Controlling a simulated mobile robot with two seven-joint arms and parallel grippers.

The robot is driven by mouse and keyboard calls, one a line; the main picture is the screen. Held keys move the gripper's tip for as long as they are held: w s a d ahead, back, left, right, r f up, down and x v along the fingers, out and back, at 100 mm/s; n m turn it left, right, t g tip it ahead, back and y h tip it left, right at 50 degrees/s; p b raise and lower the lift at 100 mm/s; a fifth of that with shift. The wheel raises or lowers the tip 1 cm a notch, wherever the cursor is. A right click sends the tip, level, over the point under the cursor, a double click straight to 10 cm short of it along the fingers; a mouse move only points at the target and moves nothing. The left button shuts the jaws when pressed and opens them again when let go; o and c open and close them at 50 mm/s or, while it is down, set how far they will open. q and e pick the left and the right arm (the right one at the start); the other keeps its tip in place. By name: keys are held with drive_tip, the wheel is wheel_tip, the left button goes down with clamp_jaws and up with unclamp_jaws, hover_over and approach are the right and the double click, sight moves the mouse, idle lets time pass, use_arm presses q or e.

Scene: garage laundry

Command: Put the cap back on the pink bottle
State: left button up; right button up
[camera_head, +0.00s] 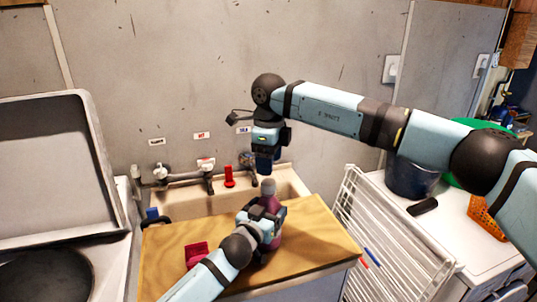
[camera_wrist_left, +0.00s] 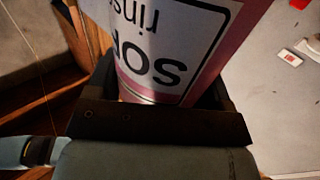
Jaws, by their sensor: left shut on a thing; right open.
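The pink bottle (camera_head: 274,205) stands upright on the wooden counter, partly hidden by my left gripper. My left gripper (camera_head: 264,213) is shut around its body. In the left wrist view the bottle (camera_wrist_left: 170,45) fills the space between the fingers (camera_wrist_left: 160,103), with its printed label upside down. A grey rounded cap (camera_head: 268,187) shows at the top of the bottle; whether it is seated or only resting there I cannot tell. My right gripper (camera_head: 266,165) points down just above the grey cap, open, with a small gap visible between them.
The wooden counter (camera_head: 325,240) is mostly clear, with a red item (camera_head: 197,254) at its left. Behind it are the sink (camera_head: 292,185), taps (camera_head: 205,172) and a small red object (camera_head: 229,176). A white drying rack (camera_head: 385,240) stands at the right, beside a white machine (camera_head: 470,240).

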sight(269, 182)
drive_tip(key=n, duration=0.6)
drive_tip(key=shift+r+n, duration=0.2)
drive_tip(key=shift+n, duration=0.2)
drive_tip(key=n, duration=0.6)
drive_tip(key=shift+r, duration=0.15)
drive_tip(key=n, duration=0.6)
drive_tip(key=shift+r+n, duration=0.15)
drive_tip(key=shift+n, duration=0.15)
drive_tip(key=n, duration=0.5)
drive_tip(key=shift+r+n, duration=0.15)
drive_tip(key=shift+n, duration=0.25)
drive_tip(key=shift+f, duration=4)
drive_tip(key=c, duration=0.9)
